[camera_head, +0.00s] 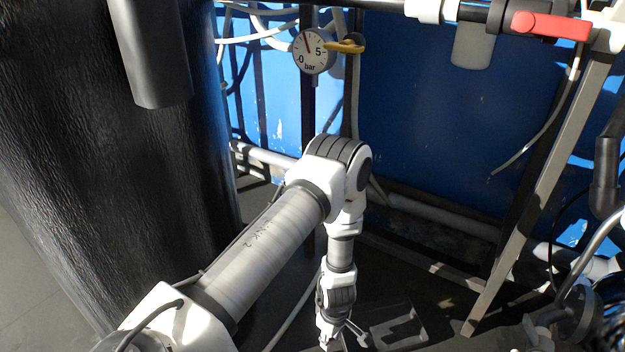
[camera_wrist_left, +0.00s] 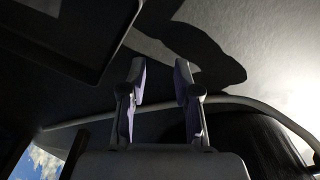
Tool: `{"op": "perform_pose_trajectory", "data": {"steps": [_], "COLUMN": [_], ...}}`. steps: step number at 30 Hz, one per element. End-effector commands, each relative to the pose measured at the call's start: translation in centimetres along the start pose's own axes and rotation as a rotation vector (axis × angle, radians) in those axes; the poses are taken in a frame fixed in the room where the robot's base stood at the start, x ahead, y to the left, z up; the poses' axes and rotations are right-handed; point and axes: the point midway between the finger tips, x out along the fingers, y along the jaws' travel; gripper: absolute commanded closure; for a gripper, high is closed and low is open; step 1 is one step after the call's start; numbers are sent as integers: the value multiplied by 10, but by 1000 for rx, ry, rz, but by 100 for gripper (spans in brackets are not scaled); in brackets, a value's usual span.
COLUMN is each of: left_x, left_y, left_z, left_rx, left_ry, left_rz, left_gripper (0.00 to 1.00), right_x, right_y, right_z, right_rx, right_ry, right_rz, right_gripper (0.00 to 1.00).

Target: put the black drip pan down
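My left arm reaches down from the lower left in the head view, and its gripper (camera_head: 336,343) is low, at the bottom edge of the picture. In the left wrist view the two fingers of the left gripper (camera_wrist_left: 158,75) stand apart with nothing between them. A dark, flat, rimmed thing, which looks like the black drip pan (camera_wrist_left: 62,32), fills the upper left of that view. It is beside the fingers and apart from them, and partly cut off by the picture edge. In the head view I cannot make the pan out surely. My right gripper is not seen.
A large black tank (camera_head: 90,170) stands at the left. A pressure gauge (camera_head: 313,52) and a red valve handle (camera_head: 552,26) are at the top. A slanted grey strut (camera_head: 540,200) is at the right. A pale hose (camera_wrist_left: 265,108) crosses behind the fingers.

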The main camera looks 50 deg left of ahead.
Motion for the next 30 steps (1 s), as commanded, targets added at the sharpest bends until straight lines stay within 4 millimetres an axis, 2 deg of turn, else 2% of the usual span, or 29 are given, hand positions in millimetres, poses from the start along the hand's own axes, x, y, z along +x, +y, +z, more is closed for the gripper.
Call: {"op": "perform_pose_trajectory", "data": {"steps": [1,3,6,9,12,30], "left_x": [-3,-14,-34,-48,-50,-49], "left_y": [-46,-94,-141,-162,-165,-164], "left_z": [12,29,57,76,79,78], "left_rx": [329,803,1292,1519,1560,1549], "left_ry": [53,79,40,-1,-9,-8], "left_rz": [-46,-58,-16,35,49,46], "left_gripper": [69,69,69,69,69,69], "right_x": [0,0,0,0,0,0], "right_y": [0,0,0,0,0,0], "right_z": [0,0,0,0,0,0], "right_rx": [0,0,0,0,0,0], "right_ry": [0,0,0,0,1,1], "right_rz": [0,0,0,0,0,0], "right_gripper": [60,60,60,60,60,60]}}
